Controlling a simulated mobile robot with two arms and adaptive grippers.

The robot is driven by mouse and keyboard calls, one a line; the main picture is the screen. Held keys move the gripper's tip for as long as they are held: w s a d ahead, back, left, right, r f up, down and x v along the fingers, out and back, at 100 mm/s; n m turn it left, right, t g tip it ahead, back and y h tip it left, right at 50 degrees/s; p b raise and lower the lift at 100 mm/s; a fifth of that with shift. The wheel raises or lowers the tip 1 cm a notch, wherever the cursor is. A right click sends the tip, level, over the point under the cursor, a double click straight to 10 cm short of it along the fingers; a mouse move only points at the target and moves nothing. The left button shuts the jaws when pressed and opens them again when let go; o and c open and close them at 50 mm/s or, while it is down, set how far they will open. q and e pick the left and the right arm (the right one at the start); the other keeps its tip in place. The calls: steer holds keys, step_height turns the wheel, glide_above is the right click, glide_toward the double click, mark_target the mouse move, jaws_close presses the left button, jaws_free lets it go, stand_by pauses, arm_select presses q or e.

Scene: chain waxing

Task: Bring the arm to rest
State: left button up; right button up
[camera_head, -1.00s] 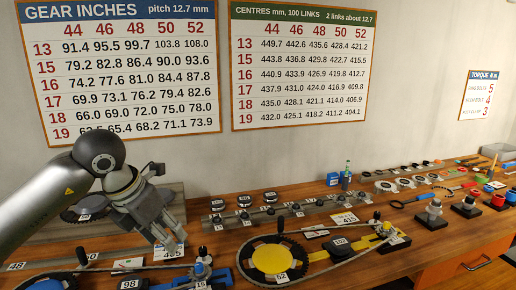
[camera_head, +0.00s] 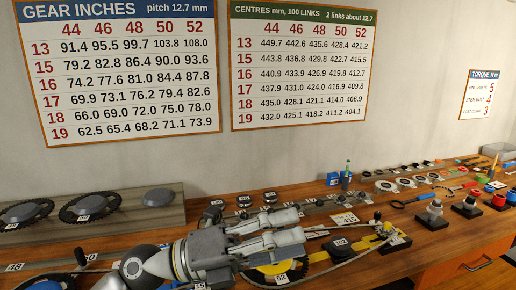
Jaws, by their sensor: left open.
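My left arm comes in low from the bottom left, and its gripper (camera_head: 300,226) points right. Its two grey fingers are apart, with nothing seen between them. It is above or in front of the yellow chainring (camera_head: 298,270) tagged 52 and hides much of it. My right gripper is not in view.
A yellow bar with a black disc (camera_head: 340,244) tagged 100 runs right of the chainring, near a 415 card (camera_head: 345,219). Dark chainrings (camera_head: 88,207) lie on a grey board at left.

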arm_select(q)
steer(key=w+a+f+n+t+y, duration=0.1)
steer(key=w+a+n+t+y, duration=0.4)
steer(key=n+t, duration=0.6)
steer(key=w+a+f+n+t+y, duration=0.25)
steer(key=a+n+t+y, duration=0.4)
steer(key=n, duration=0.65)
steer(key=s+a+f+n+g+y, duration=0.15)
steer(key=a+f+n+y, duration=0.35)
steer(key=f, duration=0.5)
steer(key=s+a+f+n+g+y, duration=0.1)
steer(key=a+f+n+g+y, duration=0.25)
steer(key=a+f+n, duration=0.5)
steer(key=s+f+g, duration=1.1)
steer(key=s+f, duration=0.8)
steer(key=s, duration=0.3)
steer(key=s+f+g+b, duration=0.1)
steer(key=s+f+b, duration=0.15)
steer(key=f, duration=1.45)
steer(key=s+f+g+b, duration=0.1)
steer(key=f+b, duration=0.2)
steer(key=f, duration=1.4)
steer(key=s+a+f+b, duration=0.2)
steer(key=s+f+b, duration=0.2)
steer(key=s+f, duration=1.2)
step_height(320, 180, down, 2)
steer(key=shift+a+f+g, duration=0.25)
steer(key=shift+g, duration=0.1)
